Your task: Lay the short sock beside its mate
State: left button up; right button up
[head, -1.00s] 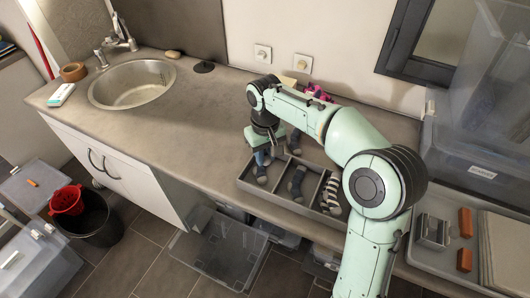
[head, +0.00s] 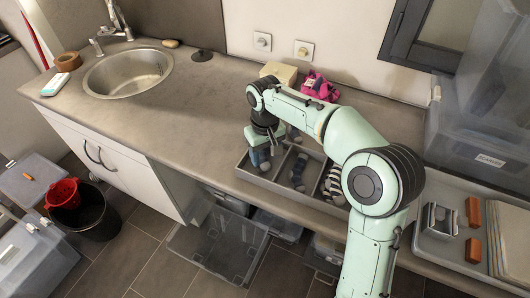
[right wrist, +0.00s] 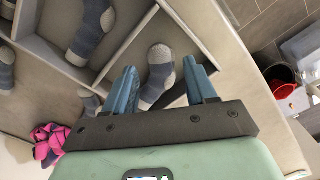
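The grey divided tray (head: 255,181) lies at the counter's front edge. A blue-grey sock with pale toe and heel (right wrist: 158,72) lies in its end compartment, the left one in the head view. My right gripper (right wrist: 163,84) is open, with its blue fingers on either side of this sock. In the head view my right gripper (head: 262,152) hides part of that compartment. Another blue-grey sock (head: 299,171) lies in the middle compartment. A striped sock (head: 332,184) lies in the right one, partly behind my arm. Which sock is the short one is unclear. My left gripper is out of view.
A pink item (head: 318,87) and a cream box (head: 279,73) stand behind my right arm. A sink (head: 128,74) is at the left, with clear counter between it and the tray. A grey tray with orange blocks (head: 440,255) and clear bins (head: 475,130) are at the right.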

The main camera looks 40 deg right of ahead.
jog(key=shift+r, duration=0.15)
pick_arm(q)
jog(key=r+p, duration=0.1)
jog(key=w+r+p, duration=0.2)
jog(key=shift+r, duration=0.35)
pick_arm(e)
notch_tip(320, 180, up, 13)
dwell(0.4)
